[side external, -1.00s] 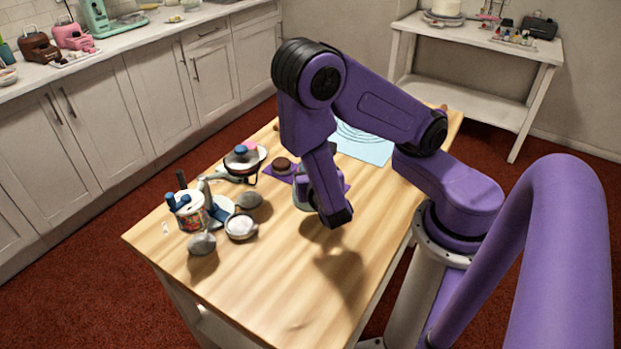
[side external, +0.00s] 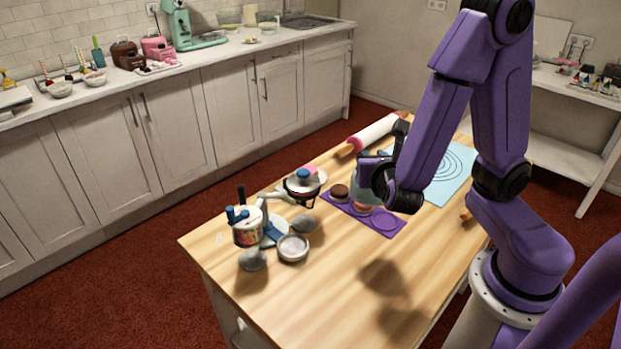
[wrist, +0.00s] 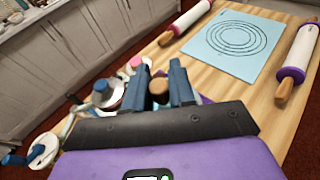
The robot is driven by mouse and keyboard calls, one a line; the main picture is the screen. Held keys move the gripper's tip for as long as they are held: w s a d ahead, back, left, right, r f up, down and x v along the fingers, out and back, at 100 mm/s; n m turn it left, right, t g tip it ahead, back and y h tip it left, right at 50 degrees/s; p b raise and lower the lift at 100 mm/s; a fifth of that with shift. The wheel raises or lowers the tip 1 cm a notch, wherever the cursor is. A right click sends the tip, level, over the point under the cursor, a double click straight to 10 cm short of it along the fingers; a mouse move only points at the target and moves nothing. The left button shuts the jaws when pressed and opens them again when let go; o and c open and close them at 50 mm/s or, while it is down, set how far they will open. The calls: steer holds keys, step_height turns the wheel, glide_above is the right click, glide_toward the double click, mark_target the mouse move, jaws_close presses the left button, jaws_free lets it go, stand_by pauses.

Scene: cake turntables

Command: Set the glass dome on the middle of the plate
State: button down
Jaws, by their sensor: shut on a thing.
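My gripper (wrist: 158,88) is shut on a wooden knob (wrist: 158,86), which shows between its two blue fingers in the wrist view. In the side view a translucent glass dome (side external: 362,188) hangs or stands under my gripper, over the purple mat (side external: 335,205), and my wrist partly covers it. I cannot tell whether its rim touches anything. A pinkish round thing (side external: 362,209) shows at its foot. A white plate (side external: 320,172) with something pink lies beside a pot-like thing with a blue knob (side external: 303,174); which plate the task means is unclear.
A brown round cake (side external: 339,191) and a purple ring (side external: 385,221) are on the mat. A blue circle-marked sheet (side external: 452,175) and a rolling pin (side external: 375,132) lie behind. A patterned tub (side external: 247,232), a bowl (side external: 292,247) and grey lumps crowd the left. The front table is clear.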

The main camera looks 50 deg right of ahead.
steer(key=w+d+n+t+y, duration=0.1)
steer(key=w+d+n+y, duration=0.1)
steer(key=w+d, duration=0.5)
steer(key=w+d+n+t+y, duration=0.2)
steer(key=w+d, duration=0.1)
steer(key=w, duration=0.7)
steer(key=w+d+f, duration=0.1)
steer(key=w+f, duration=0.3)
steer(key=f, duration=0.1)
steer(key=w+f, duration=0.4)
steer(key=f, duration=0.1)
steer(key=w+d+f, duration=0.1)
steer(key=w+f, duration=0.3)
steer(key=w, duration=0.1)
steer(key=shift+w+d+f, duration=0.1)
steer(key=shift+d+f, duration=0.2)
steer(key=shift+f, duration=0.1)
steer(key=shift+w+f, duration=0.2)
steer(key=shift+f, duration=1.5)
steer(key=shift+f, duration=0.15)
steer(key=c, duration=0.9)
jaws_free()
steer(key=shift+c, duration=0.2)
